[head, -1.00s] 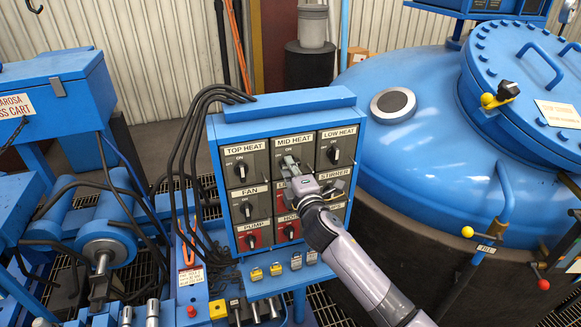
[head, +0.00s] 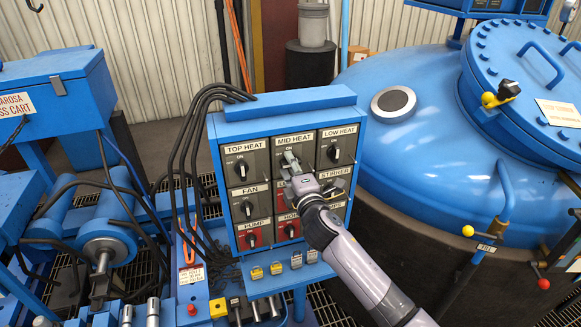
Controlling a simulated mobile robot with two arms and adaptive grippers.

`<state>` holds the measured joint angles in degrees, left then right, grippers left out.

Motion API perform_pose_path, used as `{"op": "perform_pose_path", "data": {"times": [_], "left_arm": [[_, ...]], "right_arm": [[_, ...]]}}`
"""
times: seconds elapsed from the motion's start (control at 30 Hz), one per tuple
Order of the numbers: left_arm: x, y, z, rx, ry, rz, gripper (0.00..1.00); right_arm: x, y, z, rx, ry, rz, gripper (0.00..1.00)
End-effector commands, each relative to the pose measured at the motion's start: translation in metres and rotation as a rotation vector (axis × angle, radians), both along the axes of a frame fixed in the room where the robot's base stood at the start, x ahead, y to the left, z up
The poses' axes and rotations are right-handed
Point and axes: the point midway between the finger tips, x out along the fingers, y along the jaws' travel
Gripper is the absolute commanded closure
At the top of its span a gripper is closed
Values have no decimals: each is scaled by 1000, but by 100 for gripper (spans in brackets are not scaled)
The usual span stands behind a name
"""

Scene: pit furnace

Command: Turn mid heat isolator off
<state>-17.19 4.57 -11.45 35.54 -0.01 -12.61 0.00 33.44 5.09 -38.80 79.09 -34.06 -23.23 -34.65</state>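The blue control panel (head: 288,104) stands in the middle of the head view with several labelled switches. The mid heat isolator (head: 283,149) is the top middle switch, under the "MID HEAT" label. My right gripper (head: 289,162) is in front of it, with its fingers at the knob. The fingers cover the knob, so its setting is hidden. I cannot tell whether the fingers are open or shut on it. My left gripper is not in view.
The top heat switch (head: 241,168) and low heat switch (head: 334,153) flank the middle one closely. Black cables (head: 190,130) hang left of the panel. A big blue furnace vessel (head: 420,150) stands at the right.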

Motion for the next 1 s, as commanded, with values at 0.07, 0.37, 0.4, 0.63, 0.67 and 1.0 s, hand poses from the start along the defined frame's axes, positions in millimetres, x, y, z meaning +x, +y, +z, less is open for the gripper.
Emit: {"op": "perform_pose_path", "data": {"times": [0.07,0.37,0.4,0.63,0.67,1.0], "left_arm": [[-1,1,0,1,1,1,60],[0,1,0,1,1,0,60],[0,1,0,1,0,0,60],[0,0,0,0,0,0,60],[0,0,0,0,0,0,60],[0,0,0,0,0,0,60]], "right_arm": [[0,0,0,1,0,0,67],[-31,-10,-1,1,0,1,67],[-39,-13,-1,0,0,0,67],[-84,-27,-1,0,2,1,67],[-89,-29,-1,1,1,1,67],[-114,-37,0,-1,1,0,67]]}}
